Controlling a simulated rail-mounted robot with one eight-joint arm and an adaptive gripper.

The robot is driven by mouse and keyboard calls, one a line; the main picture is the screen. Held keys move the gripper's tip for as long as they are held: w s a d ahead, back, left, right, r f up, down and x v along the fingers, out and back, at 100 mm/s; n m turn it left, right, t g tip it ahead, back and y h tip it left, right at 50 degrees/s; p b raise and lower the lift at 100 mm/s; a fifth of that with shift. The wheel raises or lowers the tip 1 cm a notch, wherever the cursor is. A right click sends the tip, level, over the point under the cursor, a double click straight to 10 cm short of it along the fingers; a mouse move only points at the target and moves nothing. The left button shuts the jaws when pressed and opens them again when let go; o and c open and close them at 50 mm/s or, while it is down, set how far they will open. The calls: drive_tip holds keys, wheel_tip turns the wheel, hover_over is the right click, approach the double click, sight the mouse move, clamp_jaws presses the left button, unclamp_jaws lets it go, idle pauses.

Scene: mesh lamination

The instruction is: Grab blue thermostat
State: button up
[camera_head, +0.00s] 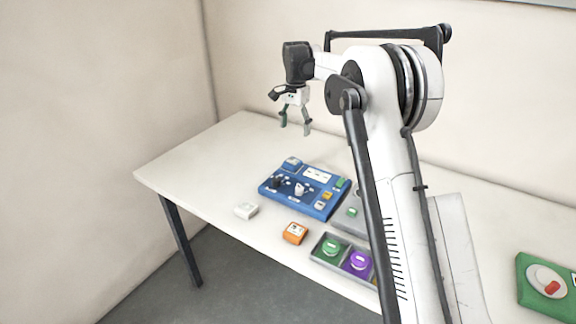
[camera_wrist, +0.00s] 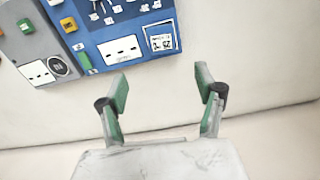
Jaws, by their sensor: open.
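A small blue thermostat (camera_head: 291,163) with a pale display sits at the far left corner of a blue panel (camera_head: 274,194) on the table. In the wrist view, the thermostat (camera_wrist: 161,38) shows a white screen with digits, near the panel's edge and beyond my fingertips. My gripper (camera_head: 295,128) is open and empty. It points down above the far part of the table, behind the panel and apart from the thermostat. Its green finger pads also show in the wrist view (camera_wrist: 162,97), with bare table between them.
The panel carries knobs, switches and sockets. A grey panel (camera_head: 344,217) adjoins it on the right. A white block (camera_head: 246,210), an orange block (camera_head: 294,232) and a tray (camera_head: 318,256) with green and purple round pieces lie in front. A green box (camera_head: 526,287) stands far right. The table's left end is clear.

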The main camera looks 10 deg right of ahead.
sight(293, 161)
drive_tip(key=f, duration=1.4)
drive_tip(key=shift+w+a+f, duration=0.2)
drive_tip(key=shift+f, duration=0.2)
drive_tip(key=c, duration=1.3)
